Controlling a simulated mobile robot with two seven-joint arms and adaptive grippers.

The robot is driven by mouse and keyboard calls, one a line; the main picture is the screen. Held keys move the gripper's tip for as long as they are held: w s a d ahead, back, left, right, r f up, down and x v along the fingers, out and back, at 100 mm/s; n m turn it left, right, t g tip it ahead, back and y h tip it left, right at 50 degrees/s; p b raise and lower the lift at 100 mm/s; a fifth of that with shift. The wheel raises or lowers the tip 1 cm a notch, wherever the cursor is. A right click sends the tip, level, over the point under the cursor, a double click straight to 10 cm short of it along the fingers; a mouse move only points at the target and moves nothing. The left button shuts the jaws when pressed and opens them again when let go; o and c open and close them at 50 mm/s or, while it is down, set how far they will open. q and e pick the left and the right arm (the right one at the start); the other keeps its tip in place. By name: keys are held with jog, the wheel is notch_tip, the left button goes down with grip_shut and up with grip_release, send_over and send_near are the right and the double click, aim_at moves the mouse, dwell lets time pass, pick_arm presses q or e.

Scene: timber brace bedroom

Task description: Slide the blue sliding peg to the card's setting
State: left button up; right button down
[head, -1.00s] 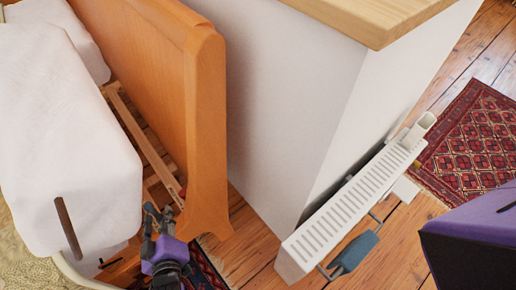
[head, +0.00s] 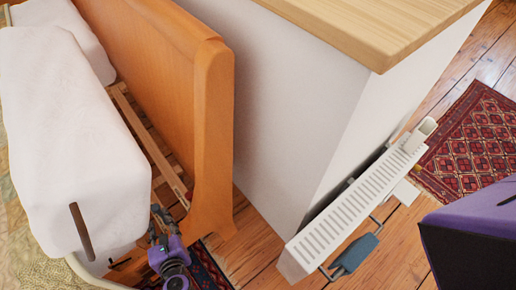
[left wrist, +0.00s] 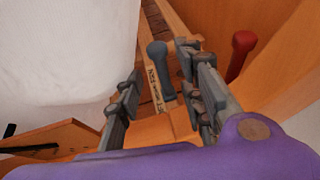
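The blue sliding peg (left wrist: 157,60), blue-grey with a rounded head, shows in the left wrist view. It stands by a wooden rail bearing a pale strip with dark lettering (left wrist: 157,88), which is too small to read fully. My left gripper (left wrist: 158,66) is open, with one finger on each side of the peg in the picture; I see no contact. In the head view my left gripper (head: 158,218) is low beside the bed's wooden end, and the peg cannot be made out there. I cannot tell which thing is the card. My right gripper is not in view.
A red peg (left wrist: 240,52) stands right of the fingers, by the orange wooden bed end (head: 212,130). White bedding (head: 75,130) lies close on the left. A white radiator (head: 350,215) and a wood-topped white block (head: 300,110) stand to the right.

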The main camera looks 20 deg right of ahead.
aim_at(158, 212)
pick_arm(q)
jog(key=b+x, duration=0.1)
jog(key=x, duration=0.6)
jog(key=shift+w, duration=0.15)
jog(key=shift+c, duration=0.3)
grip_shut()
